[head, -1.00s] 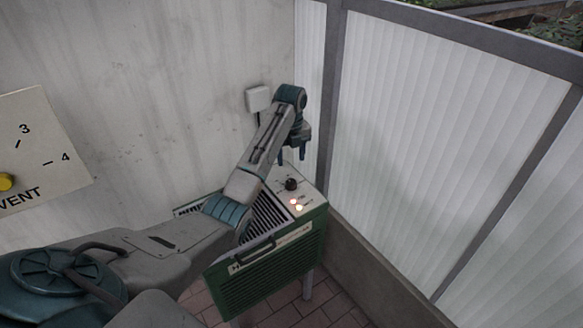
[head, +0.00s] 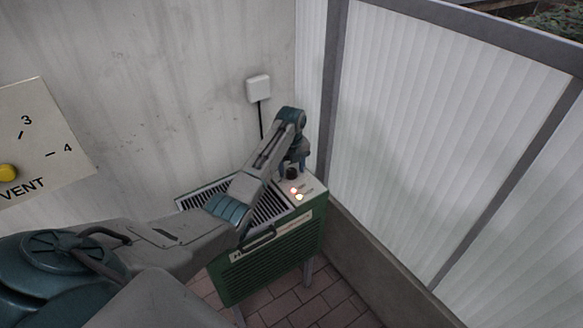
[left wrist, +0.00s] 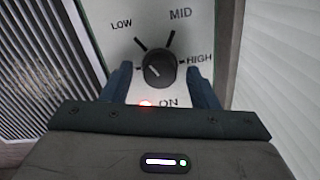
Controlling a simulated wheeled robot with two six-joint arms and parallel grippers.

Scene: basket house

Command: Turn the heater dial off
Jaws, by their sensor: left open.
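The green heater (head: 270,262) stands against the wall, with a pale control panel on its top. Its black dial (left wrist: 158,71) sits on that panel among the marks LOW, MID and HIGH; a short white line shows on the knob, and I cannot tell surely which setting it points to. The dial also shows in the head view (head: 292,174). My left gripper (left wrist: 158,84) is open, its blue fingers on either side of the dial with gaps between. In the head view my left gripper (head: 293,166) is right over the dial. My right gripper is not in view.
A white wall box (head: 258,88) with a cable is behind. A translucent panel wall (head: 420,130) stands close on the right. A VENT plate (head: 40,140) is at left.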

